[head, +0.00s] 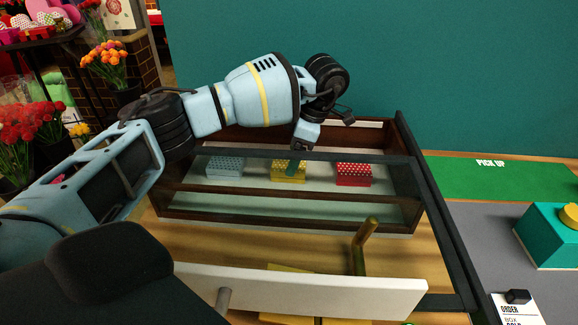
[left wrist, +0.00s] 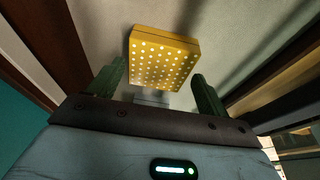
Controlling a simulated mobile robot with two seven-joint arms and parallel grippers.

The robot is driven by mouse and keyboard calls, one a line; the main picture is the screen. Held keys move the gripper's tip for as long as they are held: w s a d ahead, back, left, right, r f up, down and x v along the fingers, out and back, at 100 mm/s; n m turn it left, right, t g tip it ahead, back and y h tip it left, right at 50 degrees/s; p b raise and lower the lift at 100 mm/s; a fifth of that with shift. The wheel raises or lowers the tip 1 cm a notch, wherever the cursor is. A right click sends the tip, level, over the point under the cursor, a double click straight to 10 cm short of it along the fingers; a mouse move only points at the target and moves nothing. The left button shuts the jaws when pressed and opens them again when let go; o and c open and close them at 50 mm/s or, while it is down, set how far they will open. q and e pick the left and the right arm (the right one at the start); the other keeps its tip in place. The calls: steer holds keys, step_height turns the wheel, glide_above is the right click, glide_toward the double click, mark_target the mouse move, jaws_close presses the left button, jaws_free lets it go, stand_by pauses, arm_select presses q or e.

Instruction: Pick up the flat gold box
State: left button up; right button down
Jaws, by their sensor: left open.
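The flat gold box (head: 289,173), yellow with white dots, lies in the middle of a dark wooden display case (head: 330,215). It also shows in the left wrist view (left wrist: 163,58), just ahead of the fingertips and roughly between their lines. My left gripper (left wrist: 155,82) is open, with green fingers on either side of the view. In the head view the left gripper (head: 296,160) reaches down into the case from above and partly covers the gold box. I see nothing between the fingers; contact with the box cannot be told. My right gripper is not in view.
A blue dotted box (head: 225,167) lies left of the gold one and a red dotted box (head: 353,174) lies right. A dark bar (head: 350,155) crosses the case. A teal box (head: 550,237) stands at right.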

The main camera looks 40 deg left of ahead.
arm_select(q)
steer(key=shift+x, duration=1.4)
steer(key=c, duration=0.7)
steer(key=shift+r, duration=0.1)
